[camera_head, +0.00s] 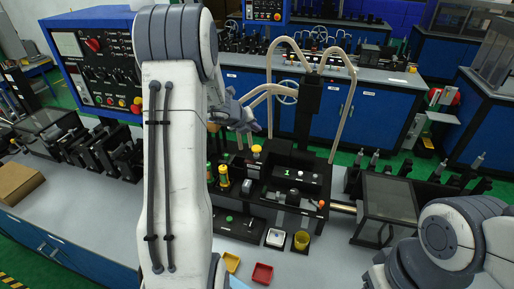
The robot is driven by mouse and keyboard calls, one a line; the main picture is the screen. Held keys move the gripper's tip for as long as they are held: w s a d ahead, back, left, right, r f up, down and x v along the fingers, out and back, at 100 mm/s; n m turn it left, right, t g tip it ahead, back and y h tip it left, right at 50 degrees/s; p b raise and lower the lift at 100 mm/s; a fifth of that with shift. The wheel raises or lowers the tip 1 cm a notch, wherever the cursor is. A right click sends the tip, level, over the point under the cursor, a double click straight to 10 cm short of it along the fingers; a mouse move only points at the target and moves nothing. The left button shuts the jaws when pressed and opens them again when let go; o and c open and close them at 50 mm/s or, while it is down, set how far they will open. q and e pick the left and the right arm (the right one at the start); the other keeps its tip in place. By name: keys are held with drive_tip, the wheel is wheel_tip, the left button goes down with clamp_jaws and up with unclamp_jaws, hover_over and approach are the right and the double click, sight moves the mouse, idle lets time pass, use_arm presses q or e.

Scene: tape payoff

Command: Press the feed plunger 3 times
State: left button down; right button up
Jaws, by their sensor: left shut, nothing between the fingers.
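A black device (270,201) stands on the grey bench in the middle. A yellow round knob (256,149) sits on top at its back left; it looks like the feed plunger, but I cannot be sure. My left gripper (256,127) is shut and empty. In the picture it is just above the yellow knob, and a gap shows between them. Most of the left gripper is small and partly hidden by my own left arm. My right arm shows at the lower right, but its gripper is out of view.
Beige hoses (340,60) arch up behind the device. A clear-sided box (387,208) stands to its right. A blue control panel (95,65) stands at the left.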

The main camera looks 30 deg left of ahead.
idle(0.3)
use_arm(q)
wheel_tip(320, 180, up, 4)
drive_tip(key=p, duration=0.4)
hover_over(255, 149)
drive_tip(key=shift+f+b, duration=0.1)
drive_tip(key=shift+b, duration=0.2)
wheel_tip(255, 149, down, 8)
drive_tip(key=b, duration=0.7)
drive_tip(key=shift+r+b, duration=0.2)
drive_tip(key=shift+b, duration=0.1)
drive_tip(key=shift+f+b, duration=0.55)
drive_tip(key=shift+f, duration=0.05)
drive_tip(key=shift+f, duration=0.1)
idle(0.7)
drive_tip(key=shift+f+b, duration=0.35)
